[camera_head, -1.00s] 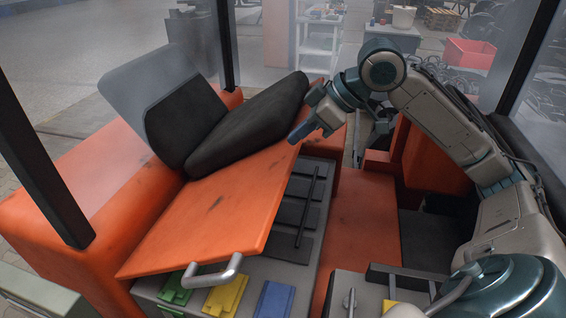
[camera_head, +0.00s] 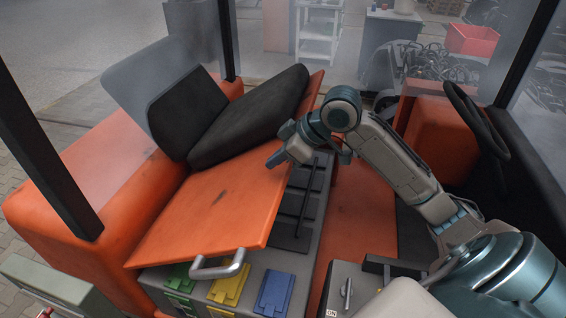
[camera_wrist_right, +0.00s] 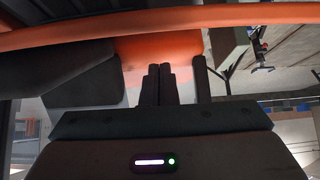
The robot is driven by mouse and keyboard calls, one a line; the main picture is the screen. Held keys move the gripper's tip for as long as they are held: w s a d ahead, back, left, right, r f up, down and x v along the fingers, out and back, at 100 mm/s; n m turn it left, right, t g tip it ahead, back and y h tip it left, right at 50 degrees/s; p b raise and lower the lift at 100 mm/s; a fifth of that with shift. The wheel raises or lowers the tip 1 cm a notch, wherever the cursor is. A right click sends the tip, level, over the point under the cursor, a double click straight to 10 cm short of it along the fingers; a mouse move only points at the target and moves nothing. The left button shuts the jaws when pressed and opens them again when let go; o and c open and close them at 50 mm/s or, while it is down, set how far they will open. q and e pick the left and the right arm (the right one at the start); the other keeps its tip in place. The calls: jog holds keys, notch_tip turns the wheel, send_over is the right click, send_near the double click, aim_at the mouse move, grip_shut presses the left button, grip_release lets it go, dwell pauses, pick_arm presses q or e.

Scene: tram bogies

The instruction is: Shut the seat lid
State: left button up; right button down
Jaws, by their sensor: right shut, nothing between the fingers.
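The orange seat lid (camera_head: 210,212) is tilted up over the grey seat box (camera_head: 305,262), with a black cushion (camera_head: 250,118) on its far part. A light metal handle (camera_head: 218,268) sits at its near edge. My right gripper (camera_head: 272,163) is shut and empty at the lid's right edge; whether it touches cannot be told. In the right wrist view the shut fingers (camera_wrist_right: 158,82) point toward an orange surface, and an orange edge (camera_wrist_right: 160,22) crosses the top. My left gripper is not in view.
Yellow (camera_head: 229,285), blue (camera_head: 275,292) and green (camera_head: 180,277) latches line the box front. A black post (camera_head: 45,150) stands at the left. A steering wheel (camera_head: 478,120) is at the right. Orange floor (camera_head: 352,215) lies beside the box.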

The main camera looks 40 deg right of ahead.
jog(key=shift+s+d+f+p, duration=0.4)
jog(key=shift+s+d+f, duration=0.1)
jog(key=shift+s+f, duration=0.2)
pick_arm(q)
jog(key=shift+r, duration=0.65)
pick_arm(e)
jog(key=shift+f, duration=0.35)
